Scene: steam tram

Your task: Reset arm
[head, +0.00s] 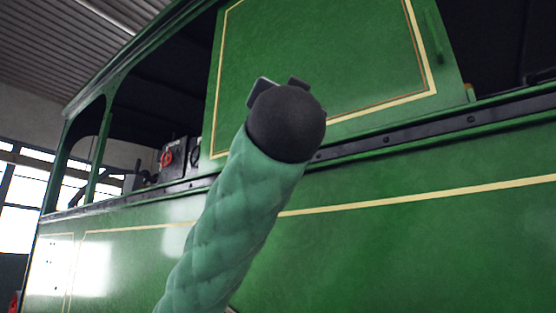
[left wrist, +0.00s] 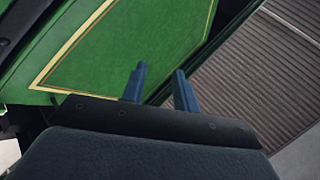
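My left arm rises from the bottom of the head view in a green quilted sleeve, ending in a round dark wrist. My left gripper (head: 279,84) is mostly hidden behind that wrist; only small parts of it show above. In the left wrist view the gripper (left wrist: 160,70) has two bluish fingers apart, with nothing between them. It is raised in front of the green tram (head: 400,230), near its upper panel (head: 330,60). I cannot tell whether it touches the panel. My right gripper is not in view.
The tram's dark rail (head: 420,131) runs behind the wrist. An open window area with a red round handle (head: 167,158) is to the left. A corrugated roof (head: 60,40) is overhead, also in the left wrist view (left wrist: 255,75). Bright windows (head: 22,205) stand at far left.

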